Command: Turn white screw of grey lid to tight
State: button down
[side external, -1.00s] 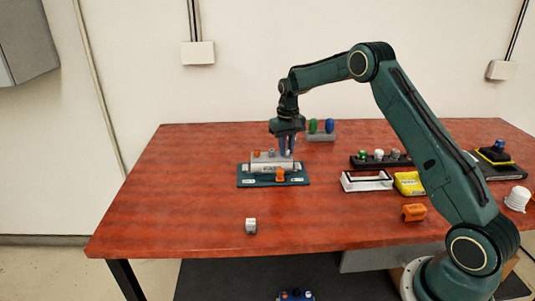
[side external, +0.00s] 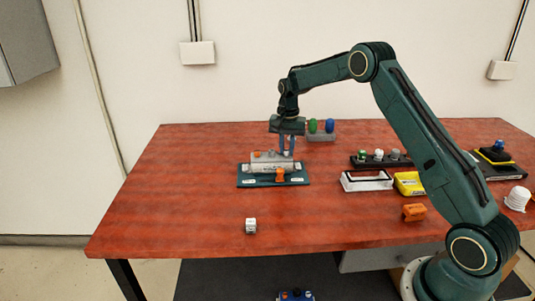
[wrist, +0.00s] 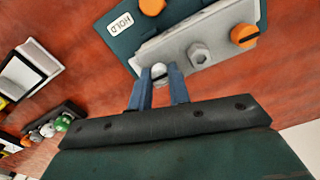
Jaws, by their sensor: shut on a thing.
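The grey lid (side external: 262,165) sits on a dark teal plate (side external: 244,182) on the red table; the wrist view shows the lid (wrist: 178,50) at top centre. The white screw (wrist: 158,69) is at the lid's near end in the wrist view. My gripper (wrist: 160,78) is shut on the white screw, one blue finger on each side. In the side view my gripper (side external: 287,153) points straight down at the lid's right part, and its fingers hide the white screw. A grey screw (wrist: 199,53) and an orange screw (wrist: 243,36) stand along the lid.
An orange clamp (side external: 280,175) is on the plate's front. A holder with green and blue pegs (side external: 321,134) stands behind. A white frame (side external: 366,181), yellow box (side external: 409,183) and orange block (side external: 414,212) lie right. A small white block (side external: 250,226) lies in front, with clear table around it.

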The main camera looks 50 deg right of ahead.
aim_at(287, 150)
dwell(0.4)
jog(key=c, duration=1.3)
grip_release()
jog(key=shift+r, duration=0.1)
notch_tip(287, 150, up, 14)
